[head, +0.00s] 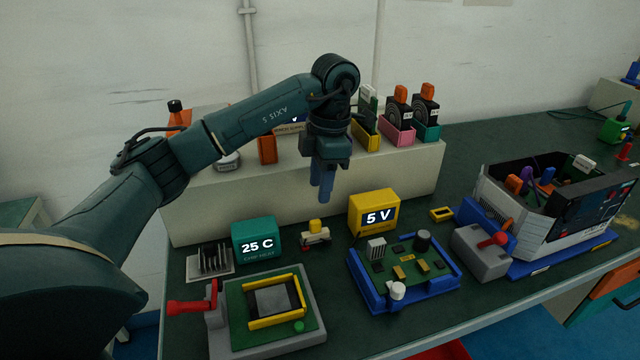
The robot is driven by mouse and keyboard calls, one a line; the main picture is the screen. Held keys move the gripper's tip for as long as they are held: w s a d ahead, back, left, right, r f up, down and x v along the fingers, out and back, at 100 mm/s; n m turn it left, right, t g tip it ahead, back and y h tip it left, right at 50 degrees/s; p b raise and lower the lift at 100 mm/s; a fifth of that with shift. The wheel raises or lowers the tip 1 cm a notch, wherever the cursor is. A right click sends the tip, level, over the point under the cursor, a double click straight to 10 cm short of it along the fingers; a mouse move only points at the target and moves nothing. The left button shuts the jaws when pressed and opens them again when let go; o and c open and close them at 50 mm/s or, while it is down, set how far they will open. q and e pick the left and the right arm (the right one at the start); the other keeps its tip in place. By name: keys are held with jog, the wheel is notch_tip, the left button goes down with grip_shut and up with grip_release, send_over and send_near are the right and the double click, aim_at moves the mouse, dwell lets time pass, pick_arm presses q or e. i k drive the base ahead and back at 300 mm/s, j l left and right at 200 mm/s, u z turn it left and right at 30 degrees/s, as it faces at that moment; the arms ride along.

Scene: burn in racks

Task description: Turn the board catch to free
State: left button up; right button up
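A green circuit board (405,265) lies in a blue tray (369,301) on the bench, right of centre. A round white knob (397,291) stands at the tray's front edge; it may be the board catch, but I cannot tell for sure or read its setting. My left gripper (320,190) hangs fingers down in front of the pale shelf, above, behind and to the left of the board, touching nothing visible. Its two blue fingers overlap in this view, so their gap is unclear. My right gripper is out of view.
A yellow "5 V" box (374,212) stands behind the board. A grey fixture with a red lever (191,306) sits front left, beside a teal "25 C" box (256,240). A grey block with a red handle (481,252) stands right of the board. The shelf (220,206) backs the area.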

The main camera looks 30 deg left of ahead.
aim_at(397, 289)
jog(key=k+l, duration=0.75)
jog(key=k, duration=0.1)
